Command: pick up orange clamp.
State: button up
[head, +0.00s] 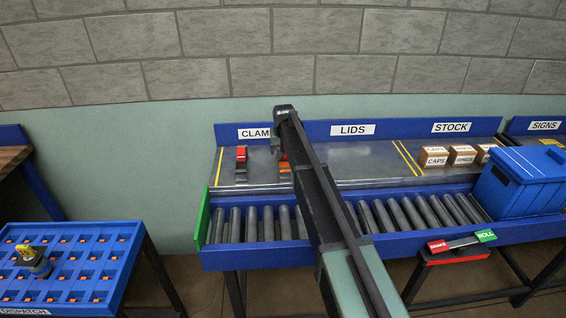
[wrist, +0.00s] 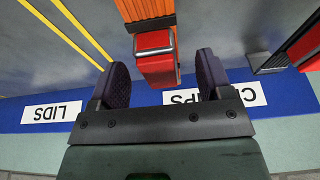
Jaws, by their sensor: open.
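The orange clamp (wrist: 148,22) shows at the top of the wrist view, with a ribbed orange body and a red end block (wrist: 154,58) with a grey metal edge. It lies on the grey shelf under the sign that reads CLAMPS. In the head view the clamp (head: 285,170) is partly hidden by my arm. My gripper (wrist: 163,62) is open, with one dark finger on each side of the red end. Whether the fingers touch it I cannot tell. In the head view my gripper is mostly hidden behind my arm.
A second clamp, red and black (head: 241,160), lies to the left; it shows at the wrist view's right edge (wrist: 303,45). Cardboard boxes (head: 434,157) stand under STOCK. A roller conveyor (head: 270,222) runs in front, with a blue lidded bin (head: 520,182) at its right.

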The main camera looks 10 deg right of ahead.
jog(key=b+x, duration=0.2)
jog(key=x, duration=0.2)
jog(key=shift+r, duration=0.25)
jog(key=c, duration=1.1)
notch_tip(320, 180, up, 20)
jog(key=p, duration=2)
jog(key=shift+s, duration=0.1)
